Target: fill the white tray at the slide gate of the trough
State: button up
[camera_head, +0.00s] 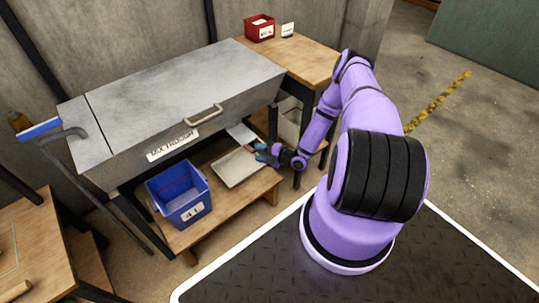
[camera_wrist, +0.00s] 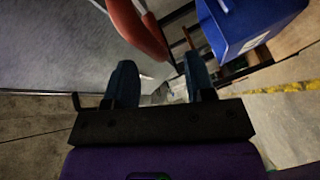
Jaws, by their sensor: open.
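The grey metal trough (camera_head: 185,95) stands on legs against the wall, with a label and a handle on its front. The white tray (camera_head: 238,168) lies on the low wooden bench below the trough's right end and looks empty. A pale flat plate (camera_head: 240,133), perhaps the slide gate, sticks out under that end. My gripper (camera_head: 262,152) is beside the plate, above the tray's right side. In the wrist view its two blue fingers (camera_wrist: 160,88) are apart. A red-brown curved piece (camera_wrist: 140,28), perhaps a gate handle, is beyond the fingertips; contact cannot be told. The tray is not clear there.
A blue bin (camera_head: 178,193) stands on the bench left of the tray; it also shows in the wrist view (camera_wrist: 250,25). A red box (camera_head: 260,27) sits on the wooden table at the back. Another wooden table (camera_head: 30,235) is at front left. Open floor lies to the right.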

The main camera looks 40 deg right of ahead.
aim_at(252, 151)
jog(key=shift+x, duration=1.9)
jog(key=shift+s, duration=0.1)
grip_shut()
